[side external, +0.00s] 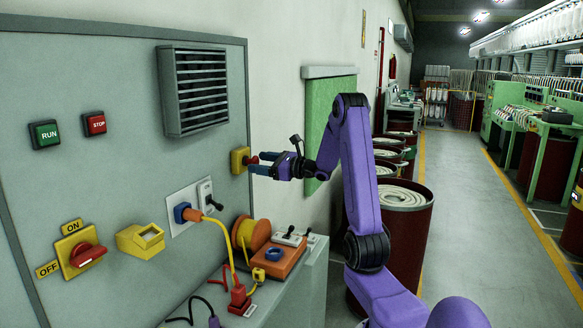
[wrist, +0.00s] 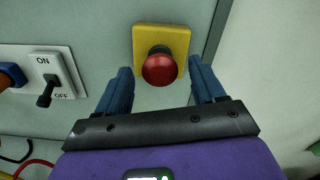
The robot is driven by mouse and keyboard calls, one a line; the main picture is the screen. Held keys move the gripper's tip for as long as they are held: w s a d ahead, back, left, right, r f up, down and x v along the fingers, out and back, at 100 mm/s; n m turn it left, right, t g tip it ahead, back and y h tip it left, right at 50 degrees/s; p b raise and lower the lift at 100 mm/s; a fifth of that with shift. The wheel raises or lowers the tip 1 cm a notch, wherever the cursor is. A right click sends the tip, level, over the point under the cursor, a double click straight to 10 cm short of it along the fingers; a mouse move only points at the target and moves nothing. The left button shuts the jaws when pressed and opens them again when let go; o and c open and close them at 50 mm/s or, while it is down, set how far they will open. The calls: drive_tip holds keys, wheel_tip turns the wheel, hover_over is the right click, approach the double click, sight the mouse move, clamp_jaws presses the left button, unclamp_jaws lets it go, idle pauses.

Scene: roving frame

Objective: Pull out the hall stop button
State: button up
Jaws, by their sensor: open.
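The hall stop button (wrist: 158,68) is a red mushroom head on a black collar, set in a yellow square housing (wrist: 180,42) on the grey panel. In the side external view the red button (side external: 252,160) sticks out from its yellow housing (side external: 238,160) near the panel's right edge. My gripper (side external: 258,166) is open in front of it. In the wrist view the two blue fingers of my gripper (wrist: 160,82) stand apart, one to each side of the red head and a little below it. I see gaps between fingers and button, and nothing is held.
Left of the button, a switch plate (wrist: 50,72) holds a toggle and an orange plug (side external: 192,215) with a yellow cable. A louvred vent (side external: 194,90) juts out above. Open floor lies right.

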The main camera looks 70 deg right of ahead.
drive_tip(key=s, duration=1.5)
drive_tip(key=shift+s, duration=0.3)
drive_tip(key=w+a+f+n+g+y, duration=0.25)
drive_tip(key=a+n+g+y, duration=0.4)
drive_tip(key=a, duration=0.65)
drive_tip(key=w+a+f+n+g+y, duration=0.1)
drive_tip(key=a+f+n+g+y, duration=0.2)
drive_tip(key=a+n+g+y, duration=0.7)
drive_tip(key=s+a+f+n+h, duration=0.2)
drive_tip(key=s+a+n+h, duration=0.6)
drive_tip(key=n, duration=0.6)
drive_tip(key=s+a+f+n+g+h, duration=0.1)
drive_tip(key=s+a+f+n+h, duration=0.2)
drive_tip(key=s+a+n+h, duration=0.5)
drive_tip(key=s+a+n, duration=0.1)
drive_tip(key=a+n, duration=0.1)
drive_tip(key=n, duration=0.5)
drive_tip(key=shift+a+f, duration=0.15)
drive_tip(key=shift+f, duration=0.1)
